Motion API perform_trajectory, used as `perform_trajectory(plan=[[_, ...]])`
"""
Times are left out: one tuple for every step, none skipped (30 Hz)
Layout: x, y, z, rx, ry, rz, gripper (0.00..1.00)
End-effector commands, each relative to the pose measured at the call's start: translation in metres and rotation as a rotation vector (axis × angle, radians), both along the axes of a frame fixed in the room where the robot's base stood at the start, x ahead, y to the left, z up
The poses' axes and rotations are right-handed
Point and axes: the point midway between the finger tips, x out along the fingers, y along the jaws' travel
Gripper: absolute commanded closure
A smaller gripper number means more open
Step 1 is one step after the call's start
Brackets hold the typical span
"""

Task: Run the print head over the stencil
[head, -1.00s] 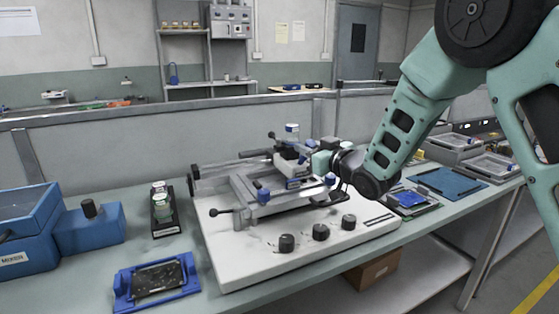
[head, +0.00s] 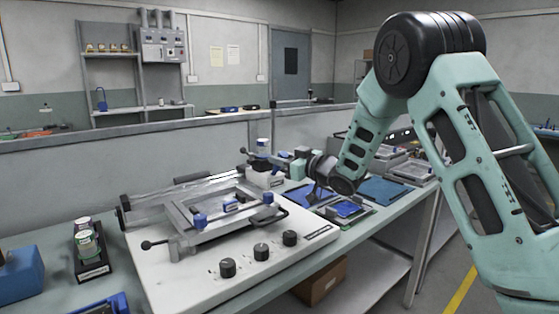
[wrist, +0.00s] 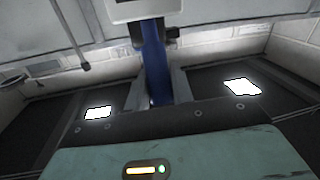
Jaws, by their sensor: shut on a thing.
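The print head (head: 264,177) is a pale block with a blue-and-white upright part, at the back right of the printing station. The stencil frame (head: 178,236) is a grey metal frame on the station's white base (head: 190,285), with blue knobs. The print head stands behind the frame's right end; I cannot tell whether it touches the stencil. My gripper (head: 282,163) reaches in from the right at the print head. In the wrist view my gripper (wrist: 157,78) is shut around a blue upright post (wrist: 155,55) below a pale block. The stencil's surface is mostly hard to see.
Black knobs (head: 261,251) line the base's front. Tins in a black holder (head: 91,250) and a blue machine (head: 20,275) stand at left. Blue mats (head: 385,190), a small board (head: 345,209) and grey trays (head: 412,171) lie at right. A low partition (head: 70,180) runs behind.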

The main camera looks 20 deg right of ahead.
Motion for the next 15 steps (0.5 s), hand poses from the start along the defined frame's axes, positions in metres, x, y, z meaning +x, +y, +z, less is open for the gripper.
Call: perform_trajectory(plan=[[0.0014,-0.0053,0.0020,0.001,-0.004,-0.012,1.00],[0.0014,-0.0057,0.0020,0.001,-0.004,-0.013,1.00],[0.0014,-0.0060,0.0021,0.001,-0.005,-0.014,1.00],[0.0015,-0.0061,0.0022,0.001,-0.005,-0.014,1.00],[0.0015,-0.0064,0.0022,0.001,-0.005,-0.015,1.00],[0.0017,-0.0066,0.0023,0.001,-0.005,-0.015,0.68],[0.0016,-0.0068,0.0023,0.001,-0.005,-0.016,0.60],[0.0015,-0.0066,0.0021,0.001,-0.005,-0.015,0.55],[0.0014,-0.0061,0.0020,0.001,-0.004,-0.014,0.55],[0.0013,-0.0057,0.0018,0.001,-0.004,-0.013,0.55],[0.0012,-0.0053,0.0018,0.001,-0.004,-0.013,0.55],[0.0011,-0.0048,0.0016,0.001,-0.003,-0.012,0.55],[0.0011,-0.0046,0.0015,0.001,-0.003,-0.011,0.55],[0.0010,-0.0045,0.0015,0.001,-0.003,-0.011,0.55],[0.0009,-0.0042,0.0014,0.001,-0.003,-0.010,0.55]])
